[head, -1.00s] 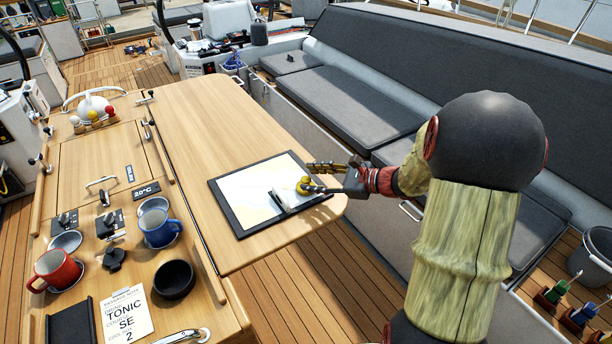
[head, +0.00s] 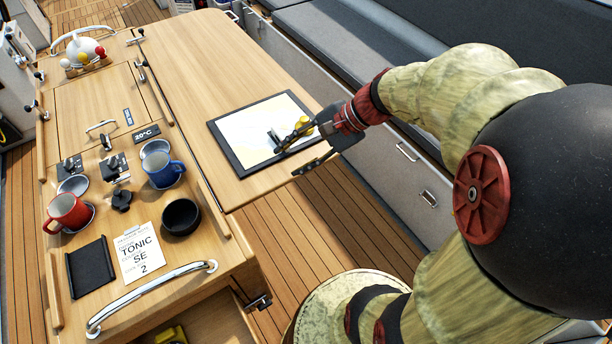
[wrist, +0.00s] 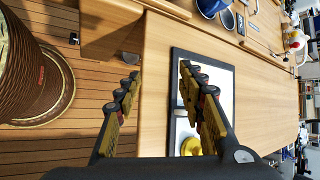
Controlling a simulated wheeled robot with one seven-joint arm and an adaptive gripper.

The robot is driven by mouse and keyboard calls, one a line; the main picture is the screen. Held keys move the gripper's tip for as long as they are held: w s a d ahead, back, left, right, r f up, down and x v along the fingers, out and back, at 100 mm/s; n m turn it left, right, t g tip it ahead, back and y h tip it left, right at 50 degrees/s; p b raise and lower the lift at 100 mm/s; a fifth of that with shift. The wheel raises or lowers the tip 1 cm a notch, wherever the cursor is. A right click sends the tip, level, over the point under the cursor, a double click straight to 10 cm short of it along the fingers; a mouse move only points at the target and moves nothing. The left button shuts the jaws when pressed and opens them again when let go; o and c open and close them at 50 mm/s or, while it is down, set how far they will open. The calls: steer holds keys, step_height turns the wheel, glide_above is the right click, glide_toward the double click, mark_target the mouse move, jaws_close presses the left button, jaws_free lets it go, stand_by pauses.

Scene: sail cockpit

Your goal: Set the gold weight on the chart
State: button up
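The chart (head: 248,124) is a pale sheet on a dark-edged board lying on the wooden table. The gold weight (head: 302,122) is a small yellow round piece at the chart's right side, partly behind my gripper. In the wrist view the gold weight (wrist: 190,147) appears against the white chart, partly hidden by a finger. My gripper (head: 292,156) is over the table's near right edge, beside the weight. In the wrist view my gripper (wrist: 160,100) has its fingers wide apart with nothing between them; one finger overlaps the board's edge.
A blue mug (head: 163,171), a red mug (head: 68,211), a black bowl (head: 181,216) and a note card (head: 138,252) are on the left console. The tabletop (head: 195,65) beyond the chart is bare. A grey bench (head: 340,45) runs along the right.

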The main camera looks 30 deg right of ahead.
steer(key=s+a+r+n+h, duration=0.2)
steer(key=s+r+n+h, duration=0.1)
steer(key=s+n, duration=0.2)
steer(key=s+a+r+n+t+h, duration=0.1)
steer(key=s+a+r+n+h, duration=0.1)
steer(key=s+n, duration=0.4)
steer(key=r+n+h, duration=0.1)
steer(key=n+h, duration=0.1)
steer(key=n, duration=0.1)
steer(key=shift+s+n, duration=0.3)
steer(key=shift+n, duration=0.1)
